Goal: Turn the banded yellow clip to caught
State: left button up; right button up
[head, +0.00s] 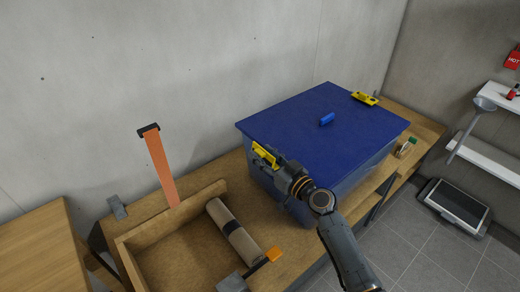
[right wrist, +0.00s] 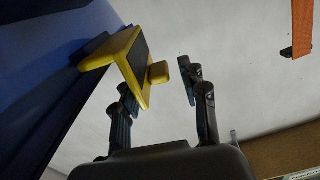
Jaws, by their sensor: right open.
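A yellow clip with a dark band (head: 264,154) sits at the left end of the blue-lidded box (head: 300,115). In the right wrist view the clip (right wrist: 128,58) juts out from the blue lid's edge, with a dark panel on its face and a small yellow knob. My right gripper (head: 277,161) is at this clip, partly covering it. In the right wrist view its open fingers (right wrist: 158,88) stand to either side of the clip's outer end, with nothing clamped. A second yellow clip (head: 365,98) is at the lid's far right edge. My left gripper is not in view.
A blue cylinder (head: 327,119) lies on the lid. An open wooden tray (head: 130,262) holds a beige roll (head: 233,231); an orange strap (head: 160,168) rises behind it. A concrete wall is behind.

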jog(key=shift+x, duration=0.95)
grip_shut()
jog(key=shift+w+d+r+m+b, duration=0.15)
jog(key=shift+d+m+b, duration=0.15)
jog(key=shift+m, duration=0.3)
jog(key=shift+w+d+r+m+b, duration=0.1)
jog(key=shift+w+d+m+b, duration=0.1)
jog(key=shift+m+b, duration=0.3)
jog(key=shift+w+d+r+m, duration=0.1)
jog(key=shift+w+d+m, duration=0.1)
jog(key=shift+m, duration=0.3)
jog(key=shift+w+d+r+m, duration=0.1)
jog(key=shift+d+r+m, duration=0.05)
jog(key=shift+m, duration=0.35)
